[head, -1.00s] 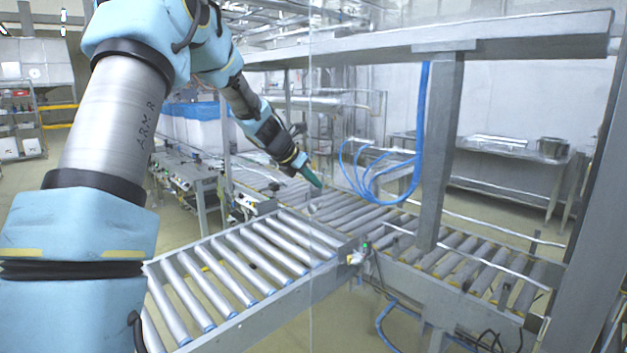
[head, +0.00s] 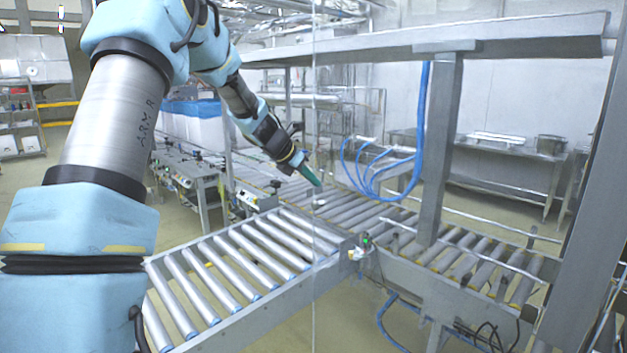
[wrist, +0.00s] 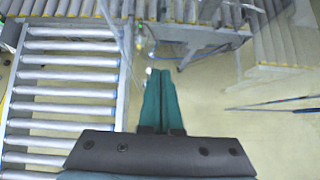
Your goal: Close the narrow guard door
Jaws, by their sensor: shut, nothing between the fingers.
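The narrow guard door is hard to make out. A thin, upright clear edge (head: 314,110) runs from top to bottom in the head view and may be the edge of a see-through panel. I cannot tell how far the door stands open. My gripper (head: 314,178) reaches out over the roller conveyors at the middle of the head view, close to that edge in the picture. In the wrist view its two green fingers (wrist: 161,75) lie together, pointing ahead, with nothing between them. I cannot tell whether they touch the panel.
A roller conveyor (head: 215,270) runs in the foreground, joining another (head: 480,262) at right. A grey post (head: 440,150) and overhead beam (head: 400,45) stand at right, with blue hoses (head: 420,120) hanging. Bare floor (wrist: 205,110) shows right of the fingers in the wrist view.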

